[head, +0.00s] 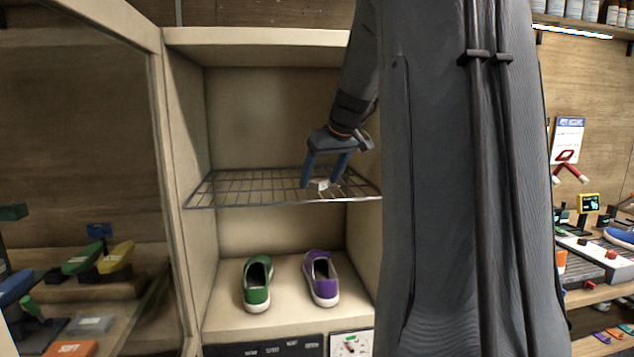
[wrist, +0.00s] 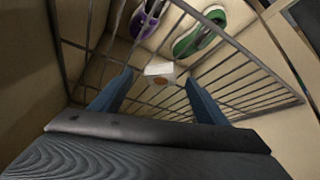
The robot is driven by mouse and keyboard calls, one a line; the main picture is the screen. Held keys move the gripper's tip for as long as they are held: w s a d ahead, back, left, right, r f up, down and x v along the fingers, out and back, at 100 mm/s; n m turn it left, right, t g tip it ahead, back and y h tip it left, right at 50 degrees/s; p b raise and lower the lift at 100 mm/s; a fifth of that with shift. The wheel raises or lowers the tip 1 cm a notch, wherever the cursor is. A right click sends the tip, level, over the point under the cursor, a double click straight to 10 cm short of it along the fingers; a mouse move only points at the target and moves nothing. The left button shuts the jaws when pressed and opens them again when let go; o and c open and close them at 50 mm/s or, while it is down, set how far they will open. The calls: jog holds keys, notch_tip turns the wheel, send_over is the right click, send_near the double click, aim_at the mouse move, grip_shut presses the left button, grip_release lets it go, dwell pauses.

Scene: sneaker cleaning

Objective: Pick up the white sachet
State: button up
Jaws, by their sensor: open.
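The white sachet (head: 323,185) lies on the wire rack (head: 235,188) inside the cabinet, towards the rack's right side. In the wrist view the sachet (wrist: 159,69) is a small pale packet with a brownish mark on the part nearer to me. My gripper (head: 319,185) points down at the rack with its blue fingers apart, and the sachet shows between them. In the wrist view my gripper (wrist: 160,78) has one finger on each side of the sachet, which lies just beyond the fingertips. I cannot tell whether the fingertips touch the rack.
A green shoe (head: 257,284) and a purple shoe (head: 321,279) stand on the cabinet floor below the rack. The cabinet's side walls and the top panel (head: 260,38) enclose the space around my gripper. The left part of the rack is bare.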

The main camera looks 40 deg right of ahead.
jog(key=c, duration=1.2)
jog(key=shift+w+a+r+b, duration=0.1)
jog(key=shift+a+r+b, duration=0.05)
jog(key=shift+b, duration=0.2)
